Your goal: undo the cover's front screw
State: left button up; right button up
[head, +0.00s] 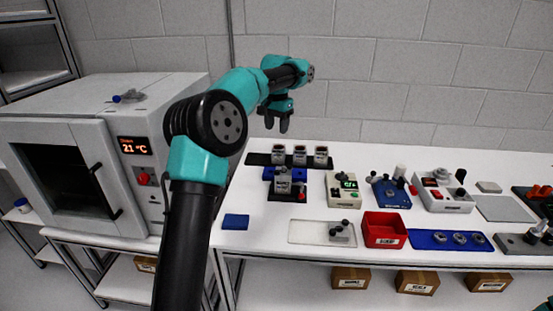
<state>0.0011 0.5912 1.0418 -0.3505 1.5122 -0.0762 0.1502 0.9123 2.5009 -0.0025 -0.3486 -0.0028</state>
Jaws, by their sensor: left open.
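My left gripper (277,124) hangs fingers-down above the back of the table, open and empty, in front of the wall. Below it, a small grey unit (283,184) sits in a blue and black fixture (287,197); it may be the servo encoder with its cover. No front screw can be made out on it at this size. Behind it, several similar grey units stand on a black strip (260,159). My right gripper is not in view; only a teal bit of my arm shows at the bottom right corner.
A blue pad (235,222) lies at the table's left. A device with a green display (347,186), a blue device (390,194), a red bin (383,230) and a blue tray (446,232) stand to the right. A white oven (95,150) stands left of the table.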

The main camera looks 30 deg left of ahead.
aim_at(276, 171)
pick_arm(q)
jog(key=m, duration=0.6)
notch_tip(276, 171, down, 17)
jog(key=shift+f, duration=0.2)
dwell(0.7)
grip_shut()
dwell(0.5)
